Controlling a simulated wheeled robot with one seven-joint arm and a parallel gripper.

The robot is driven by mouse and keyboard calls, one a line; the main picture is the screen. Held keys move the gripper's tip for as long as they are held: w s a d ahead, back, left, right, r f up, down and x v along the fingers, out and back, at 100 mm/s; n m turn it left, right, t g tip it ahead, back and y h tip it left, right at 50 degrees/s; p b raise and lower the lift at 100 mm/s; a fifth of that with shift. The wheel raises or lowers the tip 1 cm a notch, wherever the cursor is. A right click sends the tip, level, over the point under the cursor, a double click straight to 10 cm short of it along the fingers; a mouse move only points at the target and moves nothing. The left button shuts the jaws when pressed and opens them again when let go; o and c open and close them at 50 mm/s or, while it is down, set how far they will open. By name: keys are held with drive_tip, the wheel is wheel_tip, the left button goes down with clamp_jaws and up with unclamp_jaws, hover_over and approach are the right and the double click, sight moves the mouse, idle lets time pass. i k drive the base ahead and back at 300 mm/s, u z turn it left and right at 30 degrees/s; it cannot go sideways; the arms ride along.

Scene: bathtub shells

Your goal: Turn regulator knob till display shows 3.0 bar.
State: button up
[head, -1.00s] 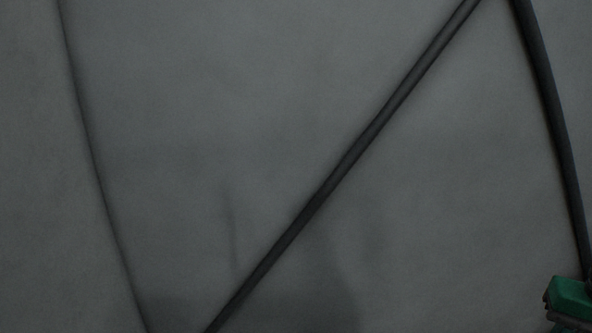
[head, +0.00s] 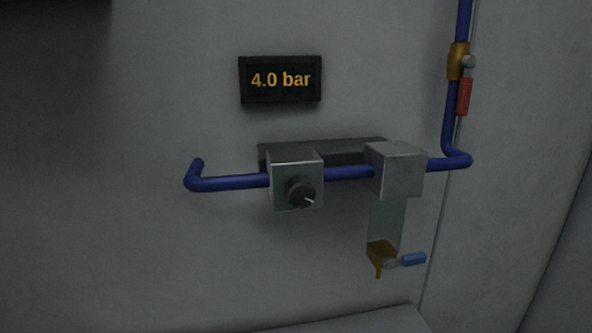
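The display (head: 280,80) is a black box on the grey wall and reads "4.0 bar" in orange. Below it, the regulator knob (head: 300,192) is a small dark round knob on the front of a metal block (head: 296,161). A light pointer mark on the knob points to the lower right. My gripper is not in view, and nothing touches the knob.
A blue pipe (head: 228,182) runs through the block to a second metal block (head: 399,169), then up the right. A clear bowl (head: 385,222) with a brass drain and blue lever (head: 413,259) hangs below. A red-handled valve (head: 464,97) sits upper right. A pale ledge (head: 370,322) shows at the bottom.

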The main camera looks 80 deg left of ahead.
sight(301, 192)
drive_tip(key=u, duration=2.2)
